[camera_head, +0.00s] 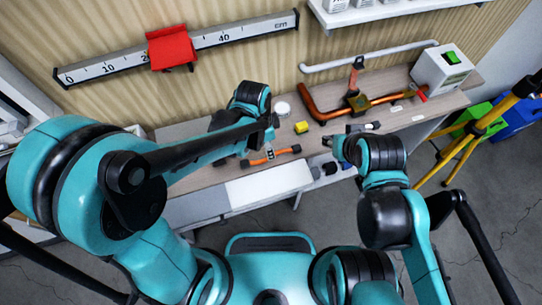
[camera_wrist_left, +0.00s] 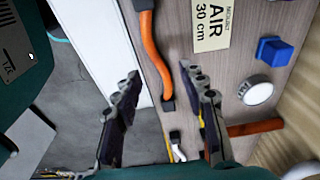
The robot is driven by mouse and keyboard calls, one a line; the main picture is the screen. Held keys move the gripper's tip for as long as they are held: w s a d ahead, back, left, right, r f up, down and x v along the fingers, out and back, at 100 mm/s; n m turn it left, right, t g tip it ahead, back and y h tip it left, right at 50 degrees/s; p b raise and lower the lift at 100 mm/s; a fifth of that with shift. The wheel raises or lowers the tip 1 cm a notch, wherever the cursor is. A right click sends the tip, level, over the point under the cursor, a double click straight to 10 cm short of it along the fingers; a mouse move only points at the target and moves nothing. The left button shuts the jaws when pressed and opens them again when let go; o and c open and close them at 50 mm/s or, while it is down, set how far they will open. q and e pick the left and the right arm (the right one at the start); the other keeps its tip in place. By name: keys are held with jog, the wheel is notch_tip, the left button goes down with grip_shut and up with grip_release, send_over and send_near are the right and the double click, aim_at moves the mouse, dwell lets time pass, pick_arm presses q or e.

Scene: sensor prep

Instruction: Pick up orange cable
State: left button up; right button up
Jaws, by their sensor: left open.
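The orange cable (camera_head: 270,158) lies on the wooden workbench (camera_head: 205,178) near its front edge, with black ends. In the left wrist view the orange cable (camera_wrist_left: 154,55) runs down from the top to a black end between the fingertips. My left gripper (camera_wrist_left: 160,82) is open, its two fingers apart on either side of that end, with nothing held. In the head view my left gripper (camera_head: 271,128) is just behind the cable, partly hidden by its own arm. My right gripper (camera_head: 332,142) is to the right of the cable; its jaws are too small to read.
A yellow block (camera_head: 302,127) and a white disc (camera_head: 282,108) stand behind the cable. A larger orange pipe (camera_head: 325,113) and a white box (camera_head: 440,70) are further right. The wrist view shows an "AIR 30 cm" label (camera_wrist_left: 211,25) and a blue block (camera_wrist_left: 274,51).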

pick_arm(q)
jog(key=f+b, duration=0.1)
jog(key=f, duration=0.1)
jog(key=d+f+b, duration=0.1)
jog(key=f, duration=0.2)
jog(key=shift+f, duration=0.1)
grip_shut()
